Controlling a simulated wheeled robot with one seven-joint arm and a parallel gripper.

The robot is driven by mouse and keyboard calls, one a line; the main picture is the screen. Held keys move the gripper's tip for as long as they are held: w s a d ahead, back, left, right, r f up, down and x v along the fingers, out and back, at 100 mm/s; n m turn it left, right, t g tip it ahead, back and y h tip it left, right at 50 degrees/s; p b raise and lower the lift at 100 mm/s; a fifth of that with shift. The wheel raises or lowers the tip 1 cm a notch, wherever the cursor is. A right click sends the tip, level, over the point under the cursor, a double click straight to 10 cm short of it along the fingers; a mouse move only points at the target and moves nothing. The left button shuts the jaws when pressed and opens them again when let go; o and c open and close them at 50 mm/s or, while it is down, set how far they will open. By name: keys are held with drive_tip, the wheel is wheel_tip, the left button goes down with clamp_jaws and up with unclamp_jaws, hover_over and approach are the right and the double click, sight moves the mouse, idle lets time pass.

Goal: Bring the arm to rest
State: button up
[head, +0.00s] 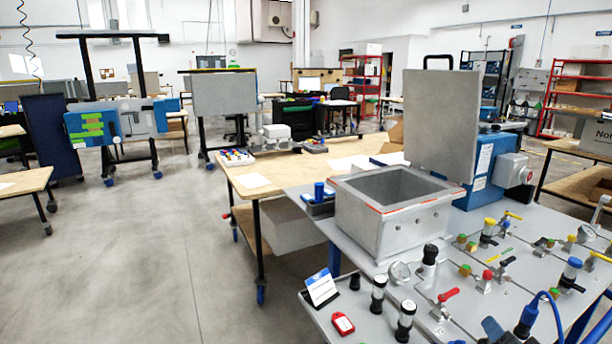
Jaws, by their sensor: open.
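My arm and gripper do not show clearly anywhere in the head view. The analyser assembly stands at the right on a grey panel table. Its grey metal box (352,219) is open, with the lid (437,127) standing upright behind it. The inside of the box looks empty as far as it shows. A blue unit (483,172) stands behind the lid.
A wooden workbench (262,182) stands behind. The floor (150,260) at left is clear.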

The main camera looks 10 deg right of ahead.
drive_tip(key=s+a+f+n+y, duration=0.1)
drive_tip(key=s+a+f+n, duration=0.1)
drive_tip(key=s+a, duration=0.3)
drive_tip(key=s+a+f+n, duration=0.2)
drive_tip(key=s+a, duration=0.1)
drive_tip(key=s, duration=0.5)
drive_tip(key=s+a+r+n+y, duration=0.1)
drive_tip(key=s+a+r, duration=0.3)
drive_tip(key=s, duration=0.4)
drive_tip(key=s+a+r+n+y, duration=0.1)
drive_tip(key=s+a+r+n, duration=0.3)
drive_tip(key=s, duration=0.5)
drive_tip(key=s+a+r+n+y, duration=0.2)
drive_tip(key=s+a, duration=0.3)
drive_tip(key=s, duration=0.3)
drive_tip(key=shift+s+a+r+n+t, duration=0.3)
drive_tip(key=shift+s+a+r+t, duration=0.1)
drive_tip(key=shift+r, duration=0.5)
